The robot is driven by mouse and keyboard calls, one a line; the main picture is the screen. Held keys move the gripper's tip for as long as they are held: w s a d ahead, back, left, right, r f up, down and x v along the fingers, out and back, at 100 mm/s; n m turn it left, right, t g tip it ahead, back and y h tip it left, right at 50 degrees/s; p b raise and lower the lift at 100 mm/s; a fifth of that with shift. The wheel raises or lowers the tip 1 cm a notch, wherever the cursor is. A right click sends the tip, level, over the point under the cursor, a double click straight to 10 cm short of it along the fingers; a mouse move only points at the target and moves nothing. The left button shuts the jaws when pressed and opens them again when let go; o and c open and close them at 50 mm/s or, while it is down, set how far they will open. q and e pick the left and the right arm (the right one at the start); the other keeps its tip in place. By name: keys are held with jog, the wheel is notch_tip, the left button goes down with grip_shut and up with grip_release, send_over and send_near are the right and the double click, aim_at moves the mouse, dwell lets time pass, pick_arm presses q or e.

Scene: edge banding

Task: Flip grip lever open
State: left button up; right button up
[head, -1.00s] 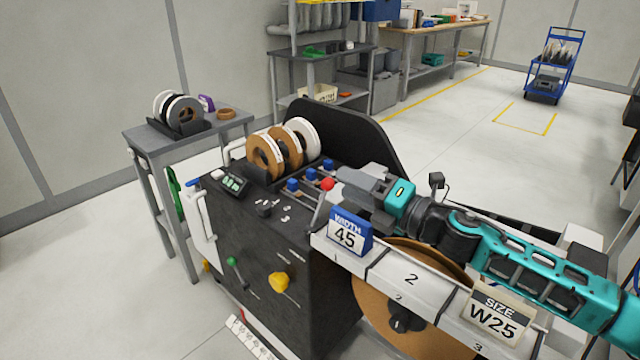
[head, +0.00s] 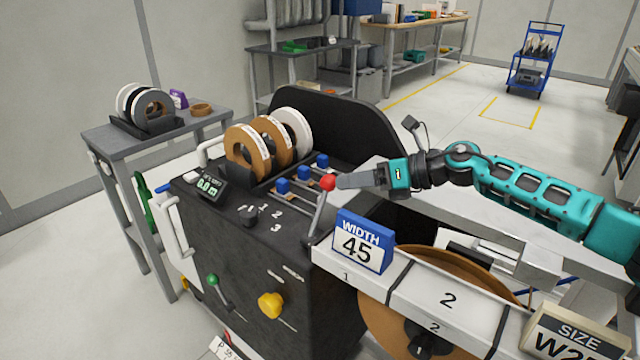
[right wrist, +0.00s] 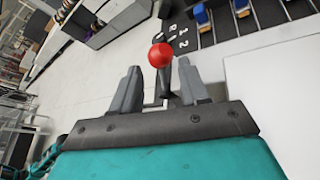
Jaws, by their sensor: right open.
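The grip lever is a grey rod with a red ball knob (head: 327,182), standing at the right front corner of the black machine top. My right gripper (head: 352,181) is at the knob's right side in the head view. In the right wrist view the red knob (right wrist: 160,55) shows just beyond and between the two open fingertips (right wrist: 157,75), with the rod running back between the fingers. The fingers do not appear closed on it. Whether either finger touches the lever cannot be told. My left gripper is not in view.
A blue "WIDTH 45" sign (head: 361,243) stands on the white rail just below the lever. Blue-topped clamps (head: 283,185) and tape rolls (head: 262,150) are left of it. A green-knobbed lever (head: 212,280) and yellow knob (head: 270,305) are on the machine front.

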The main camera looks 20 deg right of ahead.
aim_at(331, 183)
jog(key=x, duration=0.7)
jog(key=shift+w+a+f, duration=0.1)
jog(key=shift+w+a, duration=0.05)
jog(key=shift+w, duration=0.05)
jog(key=shift+c, duration=0.3)
grip_shut()
